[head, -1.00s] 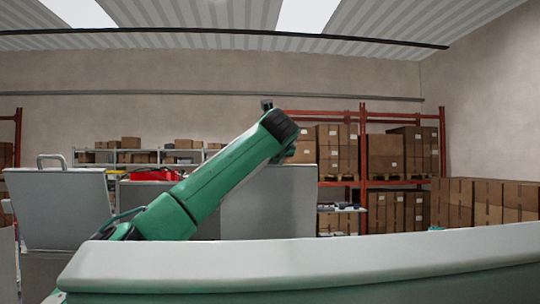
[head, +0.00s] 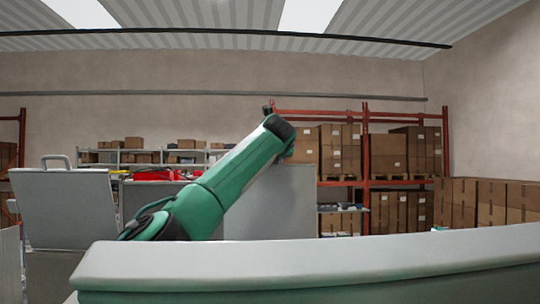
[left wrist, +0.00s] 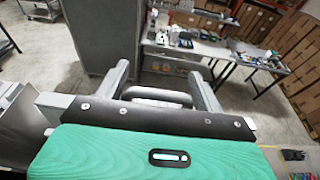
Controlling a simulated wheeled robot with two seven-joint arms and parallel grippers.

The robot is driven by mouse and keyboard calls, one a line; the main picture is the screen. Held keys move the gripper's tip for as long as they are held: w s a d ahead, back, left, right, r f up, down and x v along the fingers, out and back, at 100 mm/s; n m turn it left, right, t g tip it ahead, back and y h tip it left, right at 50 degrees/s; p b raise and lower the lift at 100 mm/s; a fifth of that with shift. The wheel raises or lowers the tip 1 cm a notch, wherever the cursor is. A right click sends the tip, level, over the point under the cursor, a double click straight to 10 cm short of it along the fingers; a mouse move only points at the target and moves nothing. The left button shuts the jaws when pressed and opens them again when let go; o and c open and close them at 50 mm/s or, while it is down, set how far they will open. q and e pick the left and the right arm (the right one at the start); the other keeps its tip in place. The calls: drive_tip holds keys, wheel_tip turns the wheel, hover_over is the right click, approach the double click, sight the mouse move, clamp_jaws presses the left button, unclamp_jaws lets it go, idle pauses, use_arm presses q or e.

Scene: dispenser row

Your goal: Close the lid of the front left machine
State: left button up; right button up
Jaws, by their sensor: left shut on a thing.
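In the left wrist view my left gripper (left wrist: 160,88) has its two grey fingers around a rounded grey handle bar (left wrist: 156,97) and is shut on it. The lid surface under that bar is hidden by the gripper body. In the head view my green left arm reaches up to the right; its fingers cannot be made out. A raised grey lid with a handle (head: 66,208) stands tilted back at the left. A second upright grey panel (head: 285,203) stands behind the arm. I cannot tell which machine the held bar belongs to. My right gripper is not in view.
Worktables with small items (left wrist: 195,52) and a tall grey panel (left wrist: 101,35) lie beyond the gripper, with bare floor between. Red racking with cartons (head: 405,155) and stacked boxes (head: 490,203) stand at the back right. The head view's lower part is largely blocked.

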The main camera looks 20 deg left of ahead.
use_arm(q)
drive_tip(key=o, duration=1)
drive_tip(key=shift+f, duration=0.25)
drive_tip(key=shift+o, duration=1.1)
drive_tip(key=shift+w, duration=0.15)
drive_tip(key=b+v, duration=1)
drive_tip(key=v, duration=0.3)
